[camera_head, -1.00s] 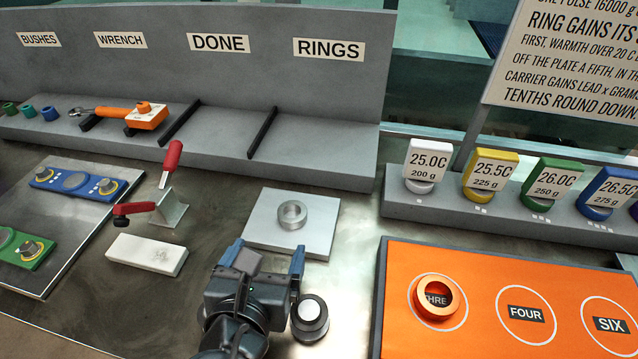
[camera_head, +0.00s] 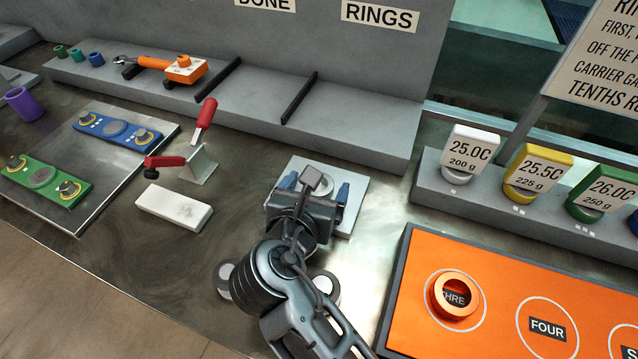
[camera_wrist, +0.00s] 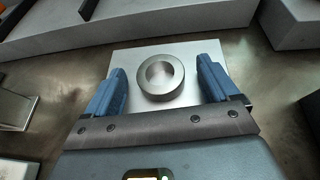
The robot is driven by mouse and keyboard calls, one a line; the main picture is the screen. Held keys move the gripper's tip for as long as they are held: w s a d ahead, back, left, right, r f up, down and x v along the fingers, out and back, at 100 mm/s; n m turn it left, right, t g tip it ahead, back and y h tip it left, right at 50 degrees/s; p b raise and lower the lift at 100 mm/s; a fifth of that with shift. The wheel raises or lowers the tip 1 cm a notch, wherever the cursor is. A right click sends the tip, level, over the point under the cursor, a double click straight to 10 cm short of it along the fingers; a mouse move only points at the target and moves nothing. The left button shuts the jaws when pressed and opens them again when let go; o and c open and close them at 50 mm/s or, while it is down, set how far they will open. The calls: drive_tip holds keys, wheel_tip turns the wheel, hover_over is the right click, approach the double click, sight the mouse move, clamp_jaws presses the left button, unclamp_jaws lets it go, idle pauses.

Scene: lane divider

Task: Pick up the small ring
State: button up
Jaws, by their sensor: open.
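A grey metal ring (camera_wrist: 160,96) lies flat on a pale square plate (camera_wrist: 124,57) in the wrist view. My gripper (camera_head: 316,186) is open, with its two blue fingers on either side of the ring. There is a gap between the ring and each finger in the wrist view. In the head view my gripper hides most of the ring; the plate (camera_head: 357,190) shows around it. A second ring, orange (camera_head: 437,300), lies on the circle marked THREE on the orange board.
A red-handled clamp (camera_head: 199,160) and a white block (camera_head: 174,208) stand left of the plate. The grey shelf (camera_head: 370,125) with dividers rises behind. The orange board (camera_head: 410,335) and a row of labelled weights (camera_head: 520,178) are to the right.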

drive_tip(key=c, duration=1.2)
drive_tip(key=shift+r, duration=0.1)
drive_tip(key=shift+c, duration=0.2)
